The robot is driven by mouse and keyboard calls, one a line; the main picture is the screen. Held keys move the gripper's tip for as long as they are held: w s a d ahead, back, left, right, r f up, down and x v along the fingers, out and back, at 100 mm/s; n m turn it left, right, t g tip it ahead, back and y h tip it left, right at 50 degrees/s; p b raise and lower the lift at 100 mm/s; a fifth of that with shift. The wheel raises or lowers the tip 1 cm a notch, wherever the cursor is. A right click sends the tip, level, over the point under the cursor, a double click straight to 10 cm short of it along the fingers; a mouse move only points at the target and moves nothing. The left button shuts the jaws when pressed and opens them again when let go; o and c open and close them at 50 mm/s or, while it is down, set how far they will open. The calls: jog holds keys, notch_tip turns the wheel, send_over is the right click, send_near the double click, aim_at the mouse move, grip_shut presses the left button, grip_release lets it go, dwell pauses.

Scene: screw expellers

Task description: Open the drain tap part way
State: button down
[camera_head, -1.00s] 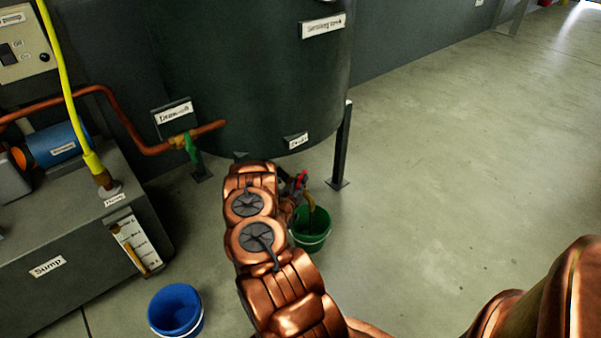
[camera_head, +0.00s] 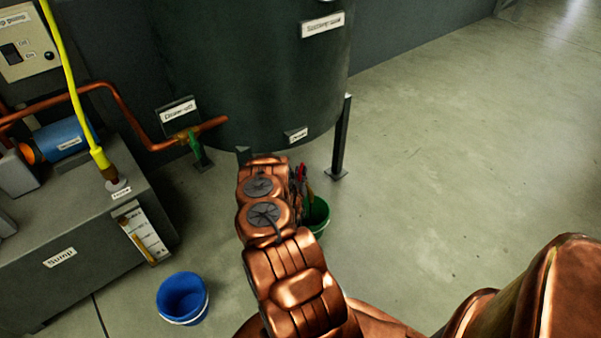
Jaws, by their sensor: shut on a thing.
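The dark tank (camera_head: 240,70) has a label (camera_head: 297,135) near its bottom edge, likely the drain label, but too blurred to be sure. Below it is the red handle of the drain tap (camera_head: 300,178), mostly hidden behind my copper-coloured arm. My gripper (camera_head: 295,184) is at this handle and is shut on it; its fingers are largely hidden by my wrist. A green bucket (camera_head: 318,218) stands on the floor under the tap, partly covered by my arm. No stream into it is clearly visible now.
A draw-off pipe with a green-handled valve (camera_head: 195,143) is at the tank's left. A tank leg (camera_head: 340,140) stands to the right. A blue bucket (camera_head: 182,298) is on the floor by the sump box (camera_head: 60,280). The floor at right is clear.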

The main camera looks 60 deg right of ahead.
jog(key=shift+d, duration=0.1)
jog(key=c, duration=1.1)
grip_release()
jog(key=v, duration=1.2)
